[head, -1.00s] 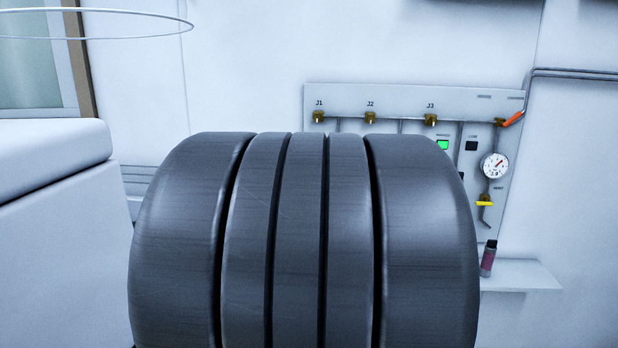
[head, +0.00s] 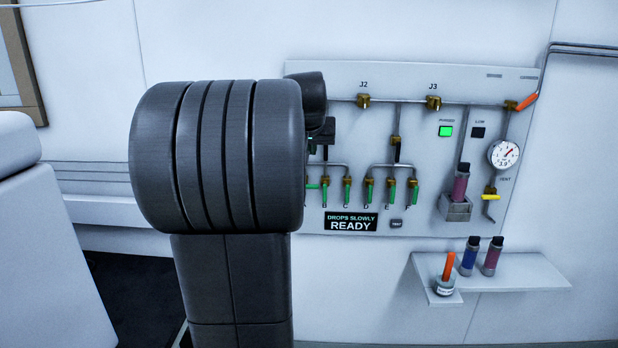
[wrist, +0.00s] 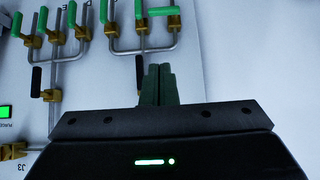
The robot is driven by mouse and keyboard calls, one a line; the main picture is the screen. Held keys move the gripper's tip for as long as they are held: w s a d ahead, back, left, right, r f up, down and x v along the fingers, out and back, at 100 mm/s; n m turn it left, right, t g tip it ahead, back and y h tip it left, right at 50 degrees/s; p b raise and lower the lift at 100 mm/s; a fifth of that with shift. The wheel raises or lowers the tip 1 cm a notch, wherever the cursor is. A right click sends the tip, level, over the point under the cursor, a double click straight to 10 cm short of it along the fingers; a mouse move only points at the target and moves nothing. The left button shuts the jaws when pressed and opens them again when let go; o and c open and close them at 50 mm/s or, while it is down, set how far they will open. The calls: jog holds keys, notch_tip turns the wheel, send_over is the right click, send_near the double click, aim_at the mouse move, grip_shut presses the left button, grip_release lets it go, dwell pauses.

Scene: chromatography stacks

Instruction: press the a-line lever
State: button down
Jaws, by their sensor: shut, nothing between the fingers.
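The valve panel (head: 480,215) is on the wall, with brass valves and green levers along its lower row. The leftmost visible green lever (head: 313,186) lies sideways, left of the letter B, and seems to be the a-line lever. In the wrist view, turned upside down, this sideways green lever (wrist: 161,11) is at the top, right of the upright ones. My gripper (wrist: 160,68) is shut and empty, its fingertips below that lever and close beside a black handle (wrist: 139,68); contact cannot be told. In the head view my arm hides the panel's left part.
A black handle (head: 397,152) hangs on the other branch. A vial (head: 461,183) sits in a holder near the gauge (head: 503,154).

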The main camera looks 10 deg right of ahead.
send_over(316, 186)
jog(key=a, duration=0.1)
notch_tip(316, 186, down, 7)
jog(key=f, duration=0.4)
jog(key=shift+s+a, duration=0.1)
jog(key=shift+s, duration=0.25)
jog(key=shift+d+f+m+t+y+p, duration=0.25)
jog(key=shift+m+t+y+p, duration=0.05)
jog(key=shift+y+p, duration=0.35)
jog(key=shift+s+d+f+m+y+b, duration=0.15)
jog(key=shift+d+f+m+y+b, duration=0.15)
jog(key=shift+f+m+y+b, duration=0.25)
jog(key=shift+d+f+n, duration=0.1)
jog(key=shift+f+n, duration=0.15)
jog(key=shift+f, duration=0.05)
dwell(0.4)
